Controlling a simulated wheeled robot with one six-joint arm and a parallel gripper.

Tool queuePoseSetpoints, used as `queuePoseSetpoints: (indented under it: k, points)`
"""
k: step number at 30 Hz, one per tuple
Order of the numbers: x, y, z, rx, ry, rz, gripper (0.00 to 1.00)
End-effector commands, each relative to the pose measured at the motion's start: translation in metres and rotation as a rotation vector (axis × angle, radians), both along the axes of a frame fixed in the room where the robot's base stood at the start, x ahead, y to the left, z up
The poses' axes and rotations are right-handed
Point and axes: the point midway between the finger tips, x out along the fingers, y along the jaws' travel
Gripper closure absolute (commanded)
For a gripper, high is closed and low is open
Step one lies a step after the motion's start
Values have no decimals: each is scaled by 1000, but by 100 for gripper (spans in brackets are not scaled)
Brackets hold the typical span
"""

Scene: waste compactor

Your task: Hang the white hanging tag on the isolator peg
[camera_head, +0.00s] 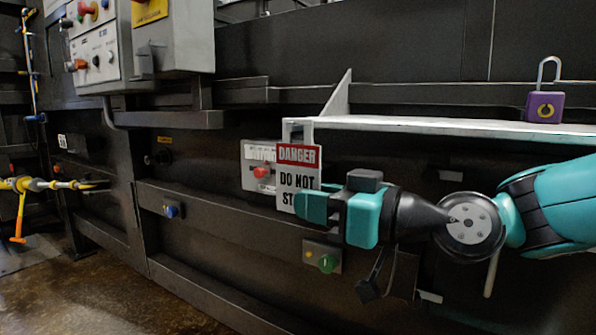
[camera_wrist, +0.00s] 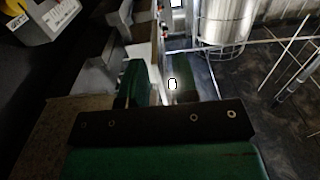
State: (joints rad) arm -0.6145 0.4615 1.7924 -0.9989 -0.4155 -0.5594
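The white hanging tag (camera_head: 297,178) has a red DANGER band and black lettering, its lower right covered by a teal finger. My gripper (camera_head: 312,206) is shut on the tag's lower right part and holds it upright. In the wrist view, my gripper (camera_wrist: 159,88) shows a finger on each side of a thin pale edge, seemingly the tag. Behind the tag, a pale isolator panel (camera_head: 252,167) carries a red knob (camera_head: 262,172). The tag hides the panel's right part. I cannot make out a separate peg or whether the tag touches the panel.
A pale shelf (camera_head: 430,126) with an upright bracket runs above my arm, and a purple padlock (camera_head: 545,106) stands on it. A green knob (camera_head: 327,263) is below my gripper. Grey control boxes (camera_head: 175,40) hang at the upper left. The floor at lower left is clear.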

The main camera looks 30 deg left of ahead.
Motion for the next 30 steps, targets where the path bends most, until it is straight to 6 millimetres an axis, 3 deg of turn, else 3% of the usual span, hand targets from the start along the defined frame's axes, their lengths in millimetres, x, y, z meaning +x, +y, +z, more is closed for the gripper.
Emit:
queuePoseSetpoints:
  k: [4,7,8,30]
  points:
    - [0,0,0,0,0,0,75]
    - [0,0,0,0,0,0,98]
    - [0,0,0,0,0,0,100]
    - [0,0,10,-1,-1,0,100]
